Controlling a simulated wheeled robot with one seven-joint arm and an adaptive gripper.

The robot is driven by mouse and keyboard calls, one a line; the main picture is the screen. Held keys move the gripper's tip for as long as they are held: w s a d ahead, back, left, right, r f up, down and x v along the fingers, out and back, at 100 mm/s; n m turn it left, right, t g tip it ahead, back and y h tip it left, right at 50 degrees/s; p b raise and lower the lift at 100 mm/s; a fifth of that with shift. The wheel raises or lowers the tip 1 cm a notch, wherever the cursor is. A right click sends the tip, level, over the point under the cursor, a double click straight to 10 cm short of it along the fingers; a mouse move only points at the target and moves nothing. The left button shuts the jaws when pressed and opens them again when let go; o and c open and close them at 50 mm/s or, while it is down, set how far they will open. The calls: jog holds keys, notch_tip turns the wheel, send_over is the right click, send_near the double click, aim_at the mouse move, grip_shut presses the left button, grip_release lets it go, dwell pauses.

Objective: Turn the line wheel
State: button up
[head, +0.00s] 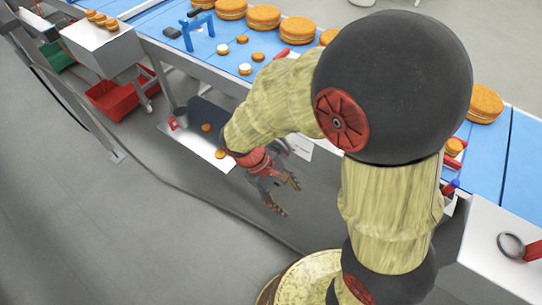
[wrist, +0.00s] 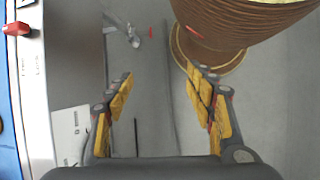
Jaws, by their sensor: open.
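My gripper (head: 288,196) hangs in front of the conveyor's side, below belt height, with its fingers apart. In the wrist view my gripper (wrist: 159,72) is open and empty, with yellow pads and only grey floor between the fingers. A dark ring like a small handwheel (head: 511,245) is on the pale box at the right edge of the head view. It is well apart from my gripper, and I cannot tell for sure that it is the line wheel. A red knob-like part (wrist: 17,29) shows on the conveyor side in the wrist view.
A blue conveyor belt (head: 492,165) carries several filled rounds (head: 264,17). A blue stand (head: 198,34) is on it. A low plate (head: 195,146) with rounds juts out below. Red bins (head: 112,97) stand at left. A cable crosses the open grey floor (head: 120,235).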

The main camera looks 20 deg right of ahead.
jog(key=w+d+f+n+h+b, duration=0.3)
jog(key=f+n+h, duration=0.4)
jog(key=f, duration=0.6)
jog(key=n+t+h, duration=0.2)
jog(key=n+t, duration=1)
jog(key=t, duration=0.2)
send_near(275, 149)
jog(key=f+b+x, duration=0.1)
jog(key=x, duration=0.6)
jog(key=shift+w+d, duration=0.15)
jog(key=shift+w, duration=0.1)
jog(key=shift+f, duration=0.1)
jog(key=shift+c, duration=0.6)
jog(key=c, duration=1)
